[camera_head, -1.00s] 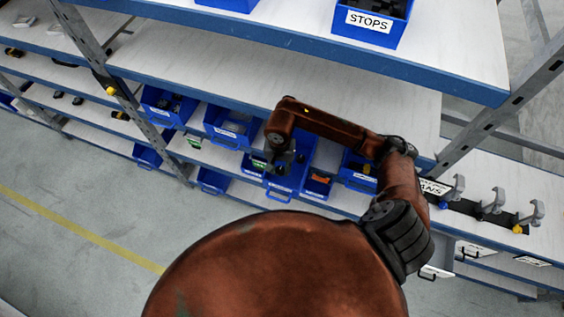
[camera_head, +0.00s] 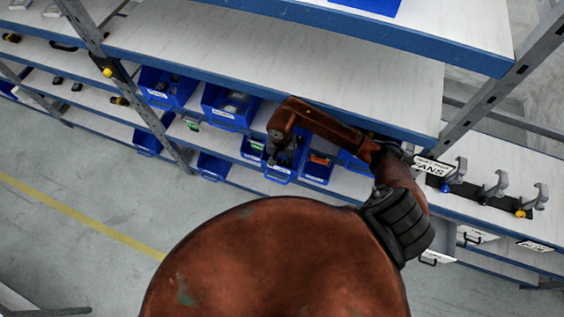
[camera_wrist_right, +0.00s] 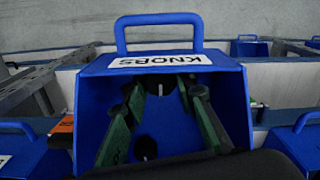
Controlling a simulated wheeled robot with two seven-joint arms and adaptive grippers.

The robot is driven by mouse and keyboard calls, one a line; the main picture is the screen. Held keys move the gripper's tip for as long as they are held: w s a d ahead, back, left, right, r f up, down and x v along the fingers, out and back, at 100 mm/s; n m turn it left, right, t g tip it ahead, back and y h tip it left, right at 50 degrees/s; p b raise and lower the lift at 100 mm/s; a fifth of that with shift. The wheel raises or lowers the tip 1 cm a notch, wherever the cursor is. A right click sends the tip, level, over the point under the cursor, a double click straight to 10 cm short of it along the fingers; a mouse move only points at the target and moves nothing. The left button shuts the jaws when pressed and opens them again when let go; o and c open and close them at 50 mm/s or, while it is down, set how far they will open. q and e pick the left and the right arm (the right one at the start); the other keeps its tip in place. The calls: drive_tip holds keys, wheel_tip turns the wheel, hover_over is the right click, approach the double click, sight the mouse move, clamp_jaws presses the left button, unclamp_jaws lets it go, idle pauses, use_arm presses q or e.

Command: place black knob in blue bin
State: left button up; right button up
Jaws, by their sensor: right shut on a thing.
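The blue bin labelled KNOBS (camera_wrist_right: 92,100) fills the middle of the right wrist view; in the head view a blue bin (camera_head: 279,178) sits under my right gripper (camera_head: 283,158). In the right wrist view my right gripper (camera_wrist_right: 163,92) reaches into the bin, its two green-and-black fingers pointing toward the labelled front. A black knob (camera_wrist_right: 162,108) with a white mark is between the fingertips, and the gripper is shut on it. Another dark round piece with a white mark (camera_wrist_right: 145,148) shows lower in the bin. My left gripper is not in view.
Neighbouring blue bins (camera_head: 318,168) (camera_head: 230,107) stand close on both sides on the shelf. The shelf board above (camera_head: 290,60) overhangs behind my forearm. A metal upright (camera_head: 500,80) and several grey clamps (camera_head: 495,187) are to the right. The floor at left is open.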

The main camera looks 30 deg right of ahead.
sight(281, 164)
drive_tip(key=o, duration=0.8)
drive_tip(key=shift+w+a, duration=0.1)
drive_tip(key=shift+a, duration=0.05)
drive_tip(key=shift+o, duration=1.1)
drive_tip(key=shift+s, duration=0.2)
drive_tip(key=shift+w, duration=0.15)
drive_tip(key=shift+r+p, duration=0.5)
drive_tip(key=shift+r, duration=0.3)
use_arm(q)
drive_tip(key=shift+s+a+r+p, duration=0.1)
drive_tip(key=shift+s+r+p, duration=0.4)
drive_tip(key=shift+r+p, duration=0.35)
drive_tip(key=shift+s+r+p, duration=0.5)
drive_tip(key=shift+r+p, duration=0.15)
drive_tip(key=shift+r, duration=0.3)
use_arm(e)
wheel_tip(281, 164, up, 11)
drive_tip(key=shift+f, duration=0.2)
